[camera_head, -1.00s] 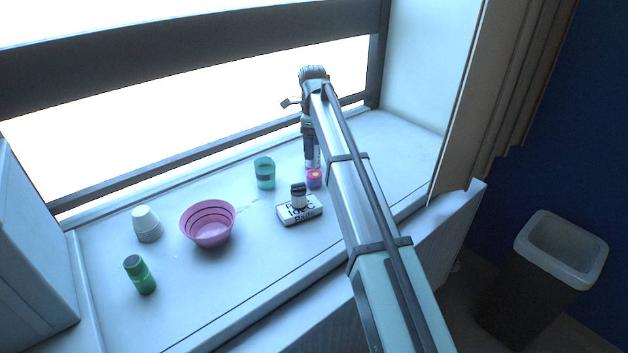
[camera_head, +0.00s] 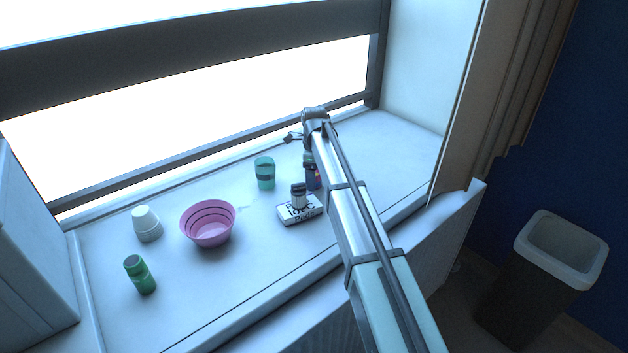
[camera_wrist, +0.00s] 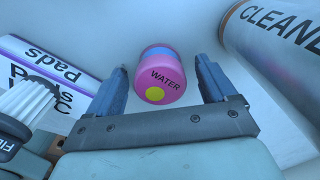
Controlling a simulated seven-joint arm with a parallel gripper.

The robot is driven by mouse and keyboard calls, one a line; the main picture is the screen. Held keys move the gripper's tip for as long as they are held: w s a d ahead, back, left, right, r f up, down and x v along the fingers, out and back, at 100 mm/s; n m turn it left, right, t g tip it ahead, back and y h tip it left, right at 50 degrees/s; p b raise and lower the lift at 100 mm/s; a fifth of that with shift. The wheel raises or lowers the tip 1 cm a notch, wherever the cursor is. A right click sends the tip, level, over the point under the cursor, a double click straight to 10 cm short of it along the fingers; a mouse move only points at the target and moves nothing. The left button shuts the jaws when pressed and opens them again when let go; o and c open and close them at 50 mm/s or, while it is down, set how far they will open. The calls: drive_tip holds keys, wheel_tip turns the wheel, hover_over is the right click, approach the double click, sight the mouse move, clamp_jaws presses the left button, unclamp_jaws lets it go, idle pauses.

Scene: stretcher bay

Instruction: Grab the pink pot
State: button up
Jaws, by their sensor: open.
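A small pink pot (camera_wrist: 160,78) with a blue band, a yellow dot and the word WATER stands between the two fingers of my gripper (camera_wrist: 164,82) in the wrist view. The fingers are open, with a gap on each side of the pot. In the head view my gripper (camera_head: 311,180) is low over the sill and covers most of the pot, of which only a little shows.
A white pads box (camera_head: 290,213) with a small brush on it lies close left of my gripper. A cleaner can (camera_wrist: 285,45) stands close right in the wrist view.

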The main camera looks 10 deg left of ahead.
drive_tip(key=shift+f, duration=0.3)
drive_tip(key=c, duration=1.1)
